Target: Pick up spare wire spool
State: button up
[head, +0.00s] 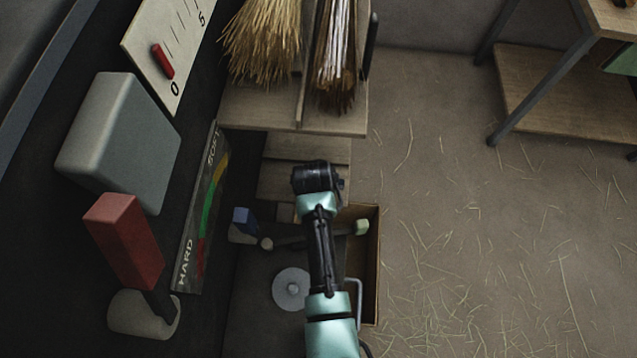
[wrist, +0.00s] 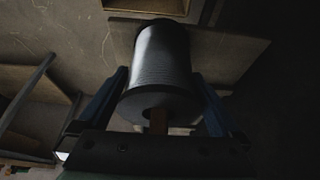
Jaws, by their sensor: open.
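The spare wire spool (wrist: 162,65), wound with grey wire between dark end flanges, fills the middle of the wrist view. A brown peg-like piece (wrist: 158,122) shows at its near flange. My gripper (wrist: 159,78) is open, with one blue-black finger on each side of the spool. I cannot tell whether either finger touches it. In the head view my arm reaches up over the lower shelf area, and its dark wrist (head: 318,178) is in sight. The fingers and the spool cannot be made out there.
A red-handled lever (head: 124,240), a grey box (head: 120,140) and a HARD–SOFT gauge (head: 203,215) are at left. A round grey disc (head: 292,289) lies below. Straw litters the open floor (head: 470,220) at right.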

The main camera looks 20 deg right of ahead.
grip_shut()
jog(key=shift+w+r, duration=0.1)
jog(key=shift+r, duration=0.05)
dwell(0.5)
jog(key=shift+d+r, duration=0.1)
